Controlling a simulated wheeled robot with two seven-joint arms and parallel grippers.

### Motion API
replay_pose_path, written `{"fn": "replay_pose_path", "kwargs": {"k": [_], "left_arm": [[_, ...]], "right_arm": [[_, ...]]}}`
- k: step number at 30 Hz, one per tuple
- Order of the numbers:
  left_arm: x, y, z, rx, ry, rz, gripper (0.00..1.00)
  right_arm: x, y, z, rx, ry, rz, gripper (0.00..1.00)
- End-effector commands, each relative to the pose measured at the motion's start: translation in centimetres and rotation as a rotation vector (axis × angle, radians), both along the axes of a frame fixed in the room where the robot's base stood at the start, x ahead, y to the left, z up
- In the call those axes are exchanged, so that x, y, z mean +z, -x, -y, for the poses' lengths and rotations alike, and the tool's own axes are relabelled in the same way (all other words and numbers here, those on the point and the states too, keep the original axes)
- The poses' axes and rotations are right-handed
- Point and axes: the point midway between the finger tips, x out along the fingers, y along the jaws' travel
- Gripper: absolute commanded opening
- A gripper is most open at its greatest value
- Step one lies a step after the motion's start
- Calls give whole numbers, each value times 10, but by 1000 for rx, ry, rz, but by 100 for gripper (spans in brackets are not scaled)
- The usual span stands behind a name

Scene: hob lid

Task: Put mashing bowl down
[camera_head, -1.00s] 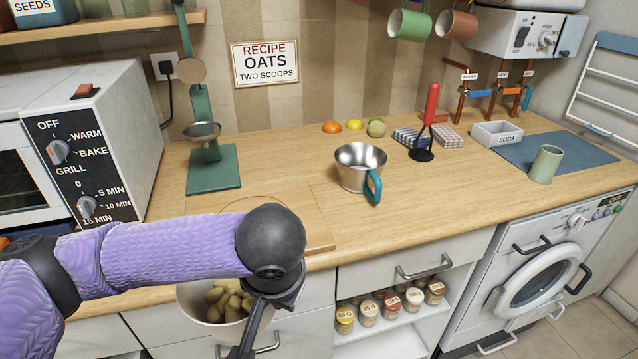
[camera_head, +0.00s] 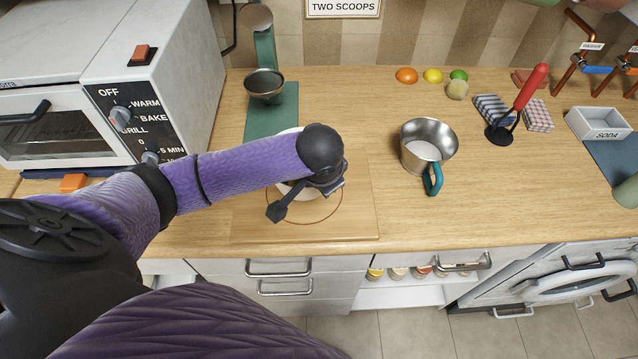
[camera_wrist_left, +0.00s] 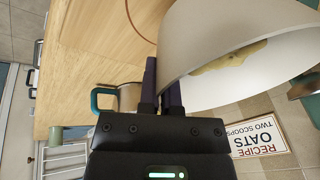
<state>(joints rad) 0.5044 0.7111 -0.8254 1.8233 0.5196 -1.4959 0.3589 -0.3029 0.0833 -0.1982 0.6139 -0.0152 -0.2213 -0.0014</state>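The mashing bowl (camera_head: 288,189) is white and sits over the wooden board (camera_head: 352,220), mostly hidden behind my left wrist. It fills the upper right of the left wrist view (camera_wrist_left: 225,48), with some yellowish food visible inside. My left gripper (camera_head: 300,200) is shut on the bowl's wall; its two dark fingers show close together at the rim in the left wrist view (camera_wrist_left: 161,88). A thin circle marked on the board shows around the bowl's near side. I cannot tell whether the bowl's base touches the board. My right gripper is not in view.
A steel jug (camera_head: 428,140) with a teal handle stands right of the board. A green stand with a metal pan (camera_head: 264,84) is behind the bowl, and a white oven (camera_head: 150,80) is left. Fruit (camera_head: 406,75) and a red-handled masher (camera_head: 530,88) are farther back.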

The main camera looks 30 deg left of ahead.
Motion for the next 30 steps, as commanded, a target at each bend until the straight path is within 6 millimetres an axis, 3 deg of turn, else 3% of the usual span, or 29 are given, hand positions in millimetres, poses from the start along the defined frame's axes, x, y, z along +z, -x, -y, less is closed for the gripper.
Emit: {"fn": "replay_pose_path", "kwargs": {"k": [7, 17, 18, 22, 30], "left_arm": [[-42, 0, 0, -1, -1, 0, 0], [-44, 0, 0, 0, 0, 2, 0], [-44, 0, 0, 0, 0, 2, 12], [-44, 0, 0, 0, 0, 2, 39], [-43, 0, 0, 0, 0, 2, 39]], "right_arm": [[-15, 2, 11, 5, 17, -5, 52], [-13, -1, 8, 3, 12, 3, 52], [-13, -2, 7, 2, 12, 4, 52], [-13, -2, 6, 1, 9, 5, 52], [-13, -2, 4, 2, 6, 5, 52]]}}
